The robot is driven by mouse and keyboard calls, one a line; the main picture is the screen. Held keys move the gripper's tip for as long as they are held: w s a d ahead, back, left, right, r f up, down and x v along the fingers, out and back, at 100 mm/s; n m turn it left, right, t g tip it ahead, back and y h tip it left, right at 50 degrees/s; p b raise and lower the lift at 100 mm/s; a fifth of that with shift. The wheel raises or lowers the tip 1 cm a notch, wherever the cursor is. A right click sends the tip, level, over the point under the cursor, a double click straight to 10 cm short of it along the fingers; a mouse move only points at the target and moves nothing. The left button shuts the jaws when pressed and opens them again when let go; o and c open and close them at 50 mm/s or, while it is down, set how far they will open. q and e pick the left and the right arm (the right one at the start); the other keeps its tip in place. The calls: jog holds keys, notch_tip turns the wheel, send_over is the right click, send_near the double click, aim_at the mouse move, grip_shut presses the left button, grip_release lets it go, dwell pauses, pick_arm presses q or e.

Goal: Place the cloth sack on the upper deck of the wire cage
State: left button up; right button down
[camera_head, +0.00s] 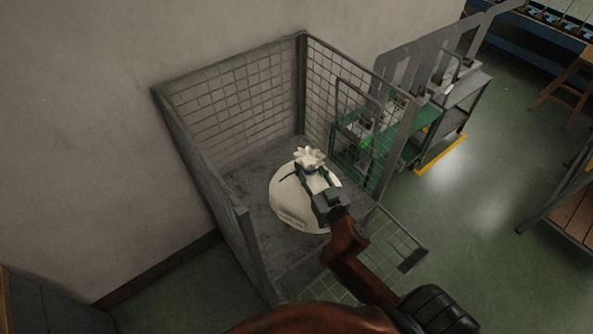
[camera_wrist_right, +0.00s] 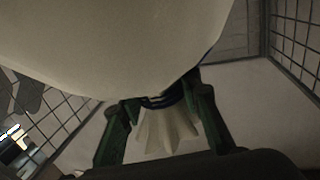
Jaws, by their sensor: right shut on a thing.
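The cloth sack (camera_head: 292,208) is cream, with a gathered, tied neck and a small printed label. In the head view it is over the grey upper deck (camera_head: 246,187) of the wire cage (camera_head: 229,105); I cannot tell whether it touches the deck. My right gripper (camera_head: 307,171) is shut on the sack's neck. In the right wrist view the sack's body (camera_wrist_right: 110,45) fills the top, and the fingers (camera_wrist_right: 155,118) are on both sides of the dark tie, with the ruffled top (camera_wrist_right: 166,132) between them. My left gripper is not in view.
Mesh walls stand at the cage's back and sides. A lowered mesh panel (camera_head: 400,243) is at the front right. A green and grey machine (camera_head: 385,130) stands right of the cage. The deck left of the sack is bare. A table (camera_head: 570,205) is at far right.

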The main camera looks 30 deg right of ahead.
jog(key=w+f, duration=0.1)
jog(key=w+d+f+b, duration=0.1)
jog(key=w, duration=0.1)
jog(key=w+f, duration=0.1)
jog(key=shift+w+d+f, duration=0.1)
jog(key=shift+w+d, duration=0.15)
jog(key=shift+w, duration=0.1)
jog(key=w+f+b, duration=0.1)
jog(key=w+f, duration=0.1)
jog(key=f, duration=0.1)
jog(key=shift+w+d+b, duration=0.25)
jog(key=shift+d+b, duration=0.1)
jog(key=shift+b, duration=0.05)
jog(key=shift+w+d+f, duration=0.1)
jog(key=shift+w+f, duration=0.2)
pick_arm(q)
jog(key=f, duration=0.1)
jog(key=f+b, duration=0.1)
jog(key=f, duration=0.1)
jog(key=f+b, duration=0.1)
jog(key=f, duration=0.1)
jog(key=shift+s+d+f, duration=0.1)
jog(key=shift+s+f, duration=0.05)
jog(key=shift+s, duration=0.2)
pick_arm(e)
jog(key=f, duration=0.4)
jog(key=shift+w+d, duration=0.1)
jog(key=shift+w, duration=0.25)
jog(key=shift+r, duration=0.1)
